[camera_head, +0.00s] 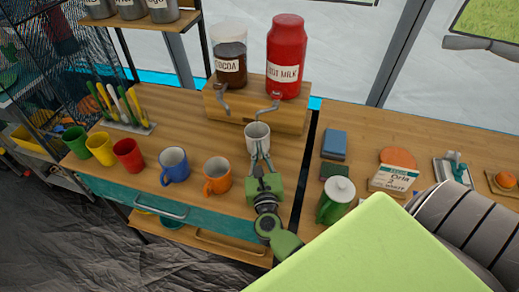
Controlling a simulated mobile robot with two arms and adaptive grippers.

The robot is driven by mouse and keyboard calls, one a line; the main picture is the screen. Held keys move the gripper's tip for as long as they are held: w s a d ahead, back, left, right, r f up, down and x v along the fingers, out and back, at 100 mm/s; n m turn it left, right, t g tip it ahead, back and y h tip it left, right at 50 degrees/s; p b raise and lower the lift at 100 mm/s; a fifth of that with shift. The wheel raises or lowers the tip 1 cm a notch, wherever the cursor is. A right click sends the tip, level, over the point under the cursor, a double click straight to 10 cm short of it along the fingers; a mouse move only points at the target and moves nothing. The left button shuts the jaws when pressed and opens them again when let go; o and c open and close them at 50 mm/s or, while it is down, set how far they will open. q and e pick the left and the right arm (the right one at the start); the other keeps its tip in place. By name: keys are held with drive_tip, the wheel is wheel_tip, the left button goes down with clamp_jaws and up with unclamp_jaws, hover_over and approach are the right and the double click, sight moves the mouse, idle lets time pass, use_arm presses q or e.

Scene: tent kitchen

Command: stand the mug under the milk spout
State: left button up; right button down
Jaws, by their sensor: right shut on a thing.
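A white mug (257,136) is held upright by my right gripper (260,157), whose fingers are shut on it from the near side. The red milk container (287,55), with a label ending in "MILK", stands on a wooden riser at the back. Its metal spout (271,106) juts out from the riser's front. The mug is just below and a little left of this spout in the picture. I cannot tell whether the mug's base touches the table. My left gripper is not in view.
The cocoa jar (230,58) and its spout (222,100) are left of the milk. A blue mug (174,166), an orange mug (217,175) and a red cup (128,155) line the front edge. A green lidded jar (336,200) stands right of the table gap.

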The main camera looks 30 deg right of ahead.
drive_tip(key=c, duration=2.2)
unclamp_jaws()
drive_tip(key=shift+f, duration=0.1)
drive_tip(key=shift+r, duration=0.2)
drive_tip(key=b+v, duration=0.2)
drive_tip(key=v, duration=0.9)
drive_tip(key=shift+f+b, duration=0.15)
drive_tip(key=shift+b, duration=0.25)
drive_tip(key=shift+s+a, duration=0.2)
drive_tip(key=shift+s, duration=0.25)
